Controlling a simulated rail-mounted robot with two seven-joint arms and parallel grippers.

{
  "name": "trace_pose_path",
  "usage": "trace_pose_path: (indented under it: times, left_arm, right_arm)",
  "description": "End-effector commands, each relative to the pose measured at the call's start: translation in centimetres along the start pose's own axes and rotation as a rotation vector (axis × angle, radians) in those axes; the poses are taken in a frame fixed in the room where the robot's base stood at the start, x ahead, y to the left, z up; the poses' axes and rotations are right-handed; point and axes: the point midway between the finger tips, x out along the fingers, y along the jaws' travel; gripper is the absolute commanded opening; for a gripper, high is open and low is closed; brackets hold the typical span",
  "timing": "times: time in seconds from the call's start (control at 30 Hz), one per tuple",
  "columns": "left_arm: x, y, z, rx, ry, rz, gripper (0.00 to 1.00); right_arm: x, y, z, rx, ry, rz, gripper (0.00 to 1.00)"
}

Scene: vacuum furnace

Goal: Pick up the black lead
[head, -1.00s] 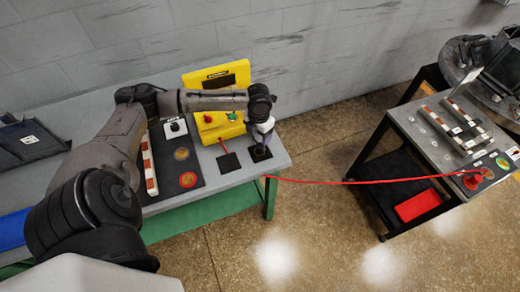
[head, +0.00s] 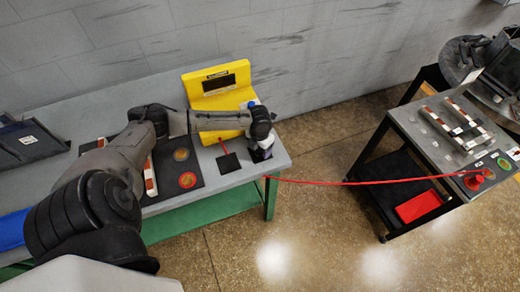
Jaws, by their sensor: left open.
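My left gripper (head: 260,156) points down at the right end of the grey bench, in front of the yellow meter (head: 221,90). Its jaws are open, low over a black square pad that it mostly covers. I cannot make out the black lead; anything between the fingers is hidden by the gripper and wrist. A second black square pad (head: 228,163) lies to the left of the gripper, with a short red wire running to it from the meter. My right gripper is not in view.
A red lead (head: 340,183) stretches from the bench's right end across the gap to a red clip (head: 474,182) on the cart (head: 420,150). A dark board with round marks (head: 187,180) lies left of the gripper. Floor is open between bench and cart.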

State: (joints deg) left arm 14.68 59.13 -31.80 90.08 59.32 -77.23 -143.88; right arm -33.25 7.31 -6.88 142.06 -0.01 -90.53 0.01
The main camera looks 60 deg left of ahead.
Motion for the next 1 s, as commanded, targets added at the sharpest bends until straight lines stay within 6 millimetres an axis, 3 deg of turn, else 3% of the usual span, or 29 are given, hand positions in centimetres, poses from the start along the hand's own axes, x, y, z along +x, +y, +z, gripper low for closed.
trace_pose_path:
  times: [0.17, 0.77, 1.0]
  left_arm:
    - [0.01, -0.01, -0.01, 0.0, 0.0, 0.0, 0.67]
    - [-0.03, 0.0, 0.0, 0.0, 0.0, 0.0, 0.1]
    - [-0.1, 0.0, 0.03, 0.0, -0.001, 0.0, 0.09]
  right_arm:
    - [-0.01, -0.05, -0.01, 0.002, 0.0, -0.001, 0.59]
    - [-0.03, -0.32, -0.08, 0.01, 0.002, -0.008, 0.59]
    - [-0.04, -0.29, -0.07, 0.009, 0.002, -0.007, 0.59]
